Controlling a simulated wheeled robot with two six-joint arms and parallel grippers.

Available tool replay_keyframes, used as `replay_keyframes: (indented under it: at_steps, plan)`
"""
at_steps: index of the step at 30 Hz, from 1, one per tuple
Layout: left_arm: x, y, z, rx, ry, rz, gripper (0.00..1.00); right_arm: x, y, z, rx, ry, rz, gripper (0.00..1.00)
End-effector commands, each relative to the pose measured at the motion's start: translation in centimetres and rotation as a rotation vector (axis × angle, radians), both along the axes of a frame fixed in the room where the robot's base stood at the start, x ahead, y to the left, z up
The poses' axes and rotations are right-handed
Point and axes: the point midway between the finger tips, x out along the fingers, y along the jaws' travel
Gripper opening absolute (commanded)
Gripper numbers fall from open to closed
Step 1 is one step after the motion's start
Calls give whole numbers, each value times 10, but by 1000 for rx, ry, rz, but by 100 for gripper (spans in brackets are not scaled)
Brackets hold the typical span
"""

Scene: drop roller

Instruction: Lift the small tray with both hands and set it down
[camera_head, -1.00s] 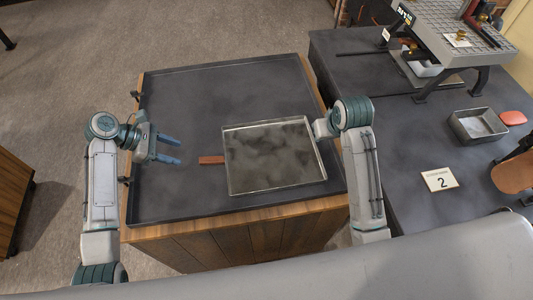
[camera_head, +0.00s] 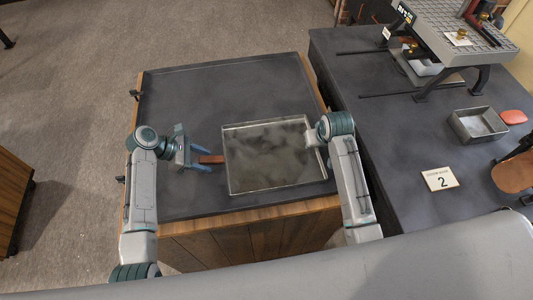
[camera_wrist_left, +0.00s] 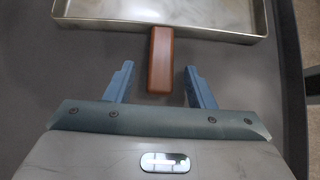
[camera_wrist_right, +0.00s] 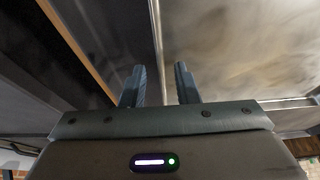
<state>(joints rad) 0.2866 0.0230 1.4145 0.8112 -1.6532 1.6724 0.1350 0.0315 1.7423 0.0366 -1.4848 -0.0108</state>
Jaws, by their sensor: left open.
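The small tray (camera_head: 233,184) is a shallow metal pan lying flat on the dark bench top. A reddish-brown handle (camera_head: 209,159) sticks out from its left side; this handle also shows in the left wrist view (camera_wrist_left: 160,60). My left gripper (camera_head: 205,159) is open, with its two blue fingers on either side of the handle's outer end and gaps on both sides. My right gripper (camera_wrist_right: 160,68) is over the tray's right edge, fingers apart. In the right wrist view the tray's rim (camera_wrist_right: 157,30) runs between them. No handle is visible on that side.
The bench top (camera_head: 220,95) is clear behind the tray. A dark side table (camera_head: 400,150) to the right holds a small metal bin (camera_head: 478,125), a card marked 2 (camera_head: 440,179), a red object (camera_head: 513,117) and a raised grey stand (camera_head: 455,40).

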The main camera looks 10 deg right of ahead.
Motion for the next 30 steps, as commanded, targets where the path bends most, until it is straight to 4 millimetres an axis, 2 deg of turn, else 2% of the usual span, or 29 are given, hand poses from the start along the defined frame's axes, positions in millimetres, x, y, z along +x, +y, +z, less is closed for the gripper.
replay_keyframes:
  at_steps: [2,3,7,10,22,30]
  plan:
    - [0,0,0,0,0,0,49,0,0,0,0,0,0,28]
    - [0,0,0,0,0,0,45,0,0,0,0,0,0,24]
    - [0,0,0,0,0,0,20,0,0,0,0,0,0,0]
    - [0,0,0,0,0,0,0,0,0,0,0,0,0,0]
    - [0,0,4,0,-1,-1,0,0,0,4,0,-1,0,0]
    - [0,1,24,0,-1,0,0,0,0,24,0,-1,0,0]
